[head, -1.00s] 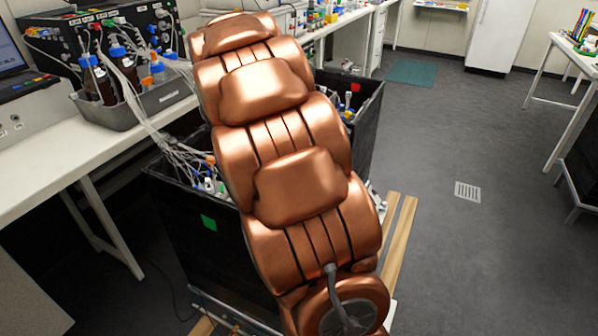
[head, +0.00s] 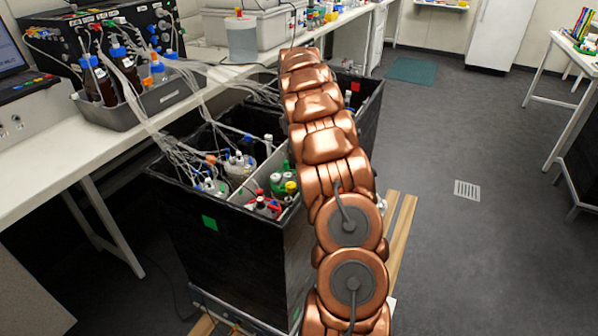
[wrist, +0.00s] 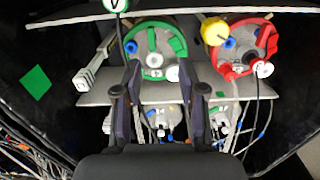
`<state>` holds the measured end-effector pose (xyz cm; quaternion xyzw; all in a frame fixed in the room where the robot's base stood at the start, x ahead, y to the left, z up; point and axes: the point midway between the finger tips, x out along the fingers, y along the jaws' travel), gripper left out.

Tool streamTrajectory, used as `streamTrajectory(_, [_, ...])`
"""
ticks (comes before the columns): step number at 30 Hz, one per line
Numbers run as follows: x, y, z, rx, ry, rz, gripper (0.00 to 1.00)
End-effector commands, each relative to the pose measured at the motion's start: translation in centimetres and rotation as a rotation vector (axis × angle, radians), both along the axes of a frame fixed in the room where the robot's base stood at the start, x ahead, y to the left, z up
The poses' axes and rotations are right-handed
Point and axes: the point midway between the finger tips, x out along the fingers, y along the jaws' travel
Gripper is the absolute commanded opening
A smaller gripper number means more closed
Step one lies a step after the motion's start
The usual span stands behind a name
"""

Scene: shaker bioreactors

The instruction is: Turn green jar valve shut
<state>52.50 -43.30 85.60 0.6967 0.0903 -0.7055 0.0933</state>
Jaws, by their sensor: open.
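The green-ringed jar (wrist: 178,45) is at the top centre of the wrist view, with a blue cap, a white round piece and a metal middle on its lid. Green parts (head: 284,180) show in the black box in the head view, beside my arm. A round white-and-green knob marked with a dark letter (wrist: 117,5) is at the top edge of the wrist view; I cannot tell whether it is the valve. My gripper (wrist: 160,66) is open, its two fingers apart over the near side of the green-ringed jar, holding nothing. The arm hides the gripper in the head view.
A red-ringed jar (wrist: 239,72) with a yellow cap (wrist: 214,32) stands just right of the green-ringed one. Tubes and smaller fittings lie closer in. The black box (head: 250,245) has high walls and a green square (head: 209,222).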

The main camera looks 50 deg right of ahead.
Motion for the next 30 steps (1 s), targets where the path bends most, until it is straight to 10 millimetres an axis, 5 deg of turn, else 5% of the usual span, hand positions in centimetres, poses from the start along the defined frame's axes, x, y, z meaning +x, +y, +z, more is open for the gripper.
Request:
streamTrajectory(11, [0.1,-1.3,-1.7,0.007,-0.01,0.022,0.41])
streamTrajectory(24, [0.0,-1.2,-7.4,0.008,-0.009,0.021,0.41])
streamTrajectory(30, [0.1,-1.2,-8.5,0.006,-0.012,0.021,0.41])
